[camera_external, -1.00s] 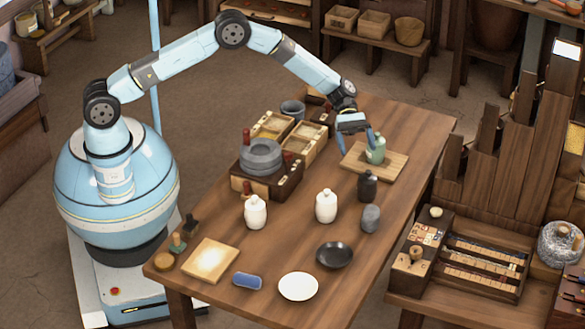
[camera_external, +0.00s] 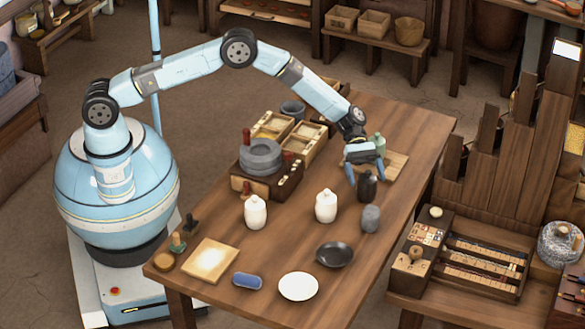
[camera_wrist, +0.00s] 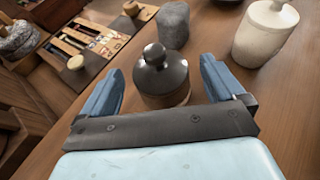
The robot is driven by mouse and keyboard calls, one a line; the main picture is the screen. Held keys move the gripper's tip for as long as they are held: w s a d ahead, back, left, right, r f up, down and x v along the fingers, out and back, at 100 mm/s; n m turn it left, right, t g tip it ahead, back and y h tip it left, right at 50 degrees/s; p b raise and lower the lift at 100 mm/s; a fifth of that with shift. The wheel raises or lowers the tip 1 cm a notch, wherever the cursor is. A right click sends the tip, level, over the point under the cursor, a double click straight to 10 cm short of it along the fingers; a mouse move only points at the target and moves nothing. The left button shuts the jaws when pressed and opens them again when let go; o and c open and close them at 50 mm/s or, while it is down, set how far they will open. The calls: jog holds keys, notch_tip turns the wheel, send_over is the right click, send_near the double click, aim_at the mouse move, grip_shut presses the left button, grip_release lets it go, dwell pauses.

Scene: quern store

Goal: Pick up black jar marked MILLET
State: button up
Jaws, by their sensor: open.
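A black jar (camera_external: 367,188) with a knobbed lid stands upright on the wooden table, right of the middle in the external view. It also shows in the wrist view (camera_wrist: 162,80), between my two blue fingers. No label can be read on it in either view. My gripper (camera_external: 366,172) is open just above and behind the jar, its fingers on either side of the lid in the wrist view (camera_wrist: 162,88). I cannot tell whether a finger touches it. A pale green jar (camera_external: 380,143) stands on a wooden board (camera_external: 397,163) behind my gripper, partly hidden.
A grey stone-like object (camera_external: 370,219) stands close in front of the black jar. Two white jars (camera_external: 326,206) (camera_external: 256,212) stand to the left. A dark bowl (camera_external: 334,254) and white plate (camera_external: 298,286) lie nearer.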

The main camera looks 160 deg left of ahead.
jog(key=shift+x, duration=1.05)
jog(key=shift+c, duration=0.3)
jog(key=c, duration=1.2)
jog(key=shift+c, duration=0.4)
jog(key=shift+r, duration=0.15)
